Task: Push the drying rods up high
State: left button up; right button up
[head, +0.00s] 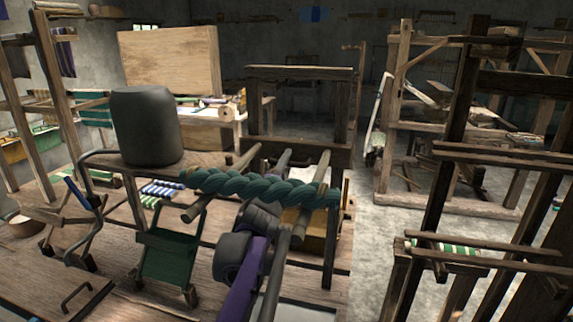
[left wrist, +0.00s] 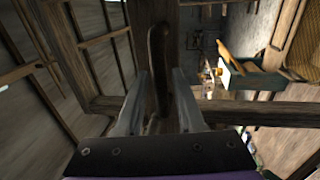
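Two round wooden rods, which look like drying rods, stick out in the middle of the head view: a left rod (head: 206,201) and a right rod (head: 321,170). A thick twisted teal skein (head: 255,186) lies across them. My purple left arm rises from the bottom centre; its gripper is largely hidden behind the skein and dark arm joints. In the left wrist view, my left gripper (left wrist: 158,95) has its fingers apart, one on each side of a dark wooden bar (left wrist: 158,50). I cannot tell whether they touch it. My right gripper is not in view.
A dark grey rounded block (head: 146,126) stands at left of the rods. A green folding stand (head: 168,248) is below. Dark loom timbers (head: 455,110) crowd the right, with a clear strip of floor (head: 372,245) between. A large wooden panel (head: 170,60) stands behind.

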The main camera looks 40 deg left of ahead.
pick_arm(q)
jog(key=shift+o, duration=0.5)
jog(key=shift+s+f, duration=0.1)
jog(key=shift+s, duration=0.05)
jog(key=b+v, duration=0.2)
jog(key=v, duration=0.8)
jog(key=shift+s+d, duration=0.15)
jog(key=shift+s, duration=0.1)
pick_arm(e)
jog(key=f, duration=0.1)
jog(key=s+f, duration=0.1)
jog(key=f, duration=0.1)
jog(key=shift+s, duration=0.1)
